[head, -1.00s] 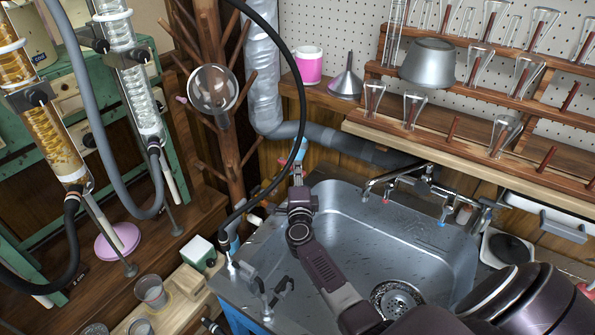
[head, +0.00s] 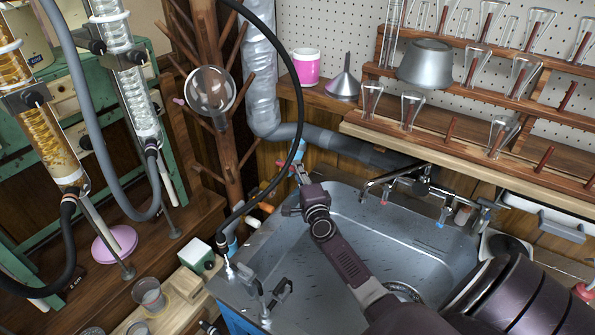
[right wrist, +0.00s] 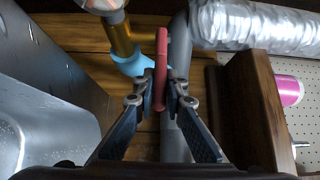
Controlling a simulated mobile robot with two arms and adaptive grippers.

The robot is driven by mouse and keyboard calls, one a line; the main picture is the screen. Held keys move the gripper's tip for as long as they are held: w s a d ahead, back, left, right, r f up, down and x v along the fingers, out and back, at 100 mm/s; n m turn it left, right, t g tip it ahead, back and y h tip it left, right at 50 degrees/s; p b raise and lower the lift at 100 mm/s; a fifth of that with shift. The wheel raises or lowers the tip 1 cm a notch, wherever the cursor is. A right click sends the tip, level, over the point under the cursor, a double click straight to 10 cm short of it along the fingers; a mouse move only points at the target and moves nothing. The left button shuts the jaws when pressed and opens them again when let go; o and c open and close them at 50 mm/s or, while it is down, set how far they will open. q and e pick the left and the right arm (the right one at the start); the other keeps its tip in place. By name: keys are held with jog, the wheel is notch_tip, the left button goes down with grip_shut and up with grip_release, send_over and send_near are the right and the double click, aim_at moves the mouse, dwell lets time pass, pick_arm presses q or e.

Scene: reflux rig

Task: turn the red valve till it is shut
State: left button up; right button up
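The red valve (right wrist: 161,72) shows in the right wrist view as a long red handle, seen lengthwise. It sits beside a light blue fitting (right wrist: 133,66) and a grey pipe (right wrist: 180,50). My right gripper (right wrist: 161,92) has one dark fingertip on each side of the handle, and both look pressed against it. In the head view my right gripper (head: 296,172) reaches over the sink's far left corner to the light blue fitting (head: 299,150). The handle is mostly hidden there. My left gripper is not in view.
The steel sink (head: 400,235) lies under my right arm. A black hose (head: 304,90) loops down close to the gripper. A wooden peg stand (head: 222,150) holding a round flask (head: 210,92) stands to the left. A wooden shelf (head: 450,157) of glassware is behind.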

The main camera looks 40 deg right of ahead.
jog(key=o, duration=0.4)
jog(key=shift+c, duration=0.2)
jog(key=shift+s+a+f, duration=0.15)
jog(key=shift+s+a, duration=0.1)
jog(key=shift+s, duration=0.2)
jog(key=v, duration=1.1)
jog(key=shift+d, duration=0.1)
